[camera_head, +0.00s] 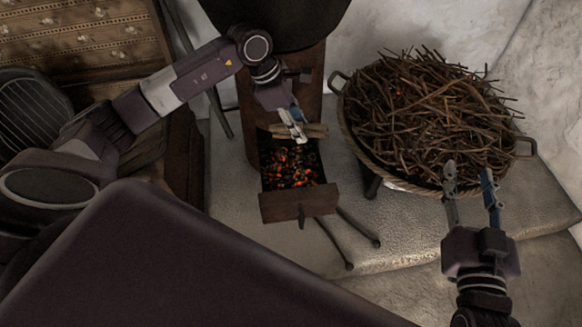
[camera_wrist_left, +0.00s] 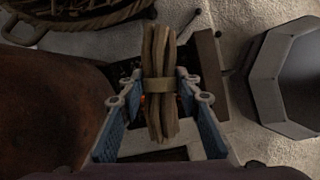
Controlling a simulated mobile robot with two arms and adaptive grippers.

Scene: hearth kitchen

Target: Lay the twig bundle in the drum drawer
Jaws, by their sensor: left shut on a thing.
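The twig bundle (camera_wrist_left: 160,85) is a short bunch of brown sticks with a band around its middle. It also shows in the head view (camera_head: 310,130), lying crosswise over the back of the drawer. My left gripper (camera_head: 297,132) is shut on it; in the left wrist view its fingers (camera_wrist_left: 155,100) stand on both sides of the bundle. The drum drawer (camera_head: 298,206) is pulled out and holds glowing embers. I cannot tell whether the bundle touches the drawer or embers. My right gripper (camera_head: 470,182) is open and empty, in front of the twig basket.
A wide basket (camera_head: 358,150) heaped with loose twigs (camera_head: 430,115) stands to the right of the drawer. The dark drum (camera_head: 285,15) rises behind it. Thin metal legs (camera_head: 360,228) stick out beside the drawer. A wooden chest (camera_head: 90,45) stands at the left.

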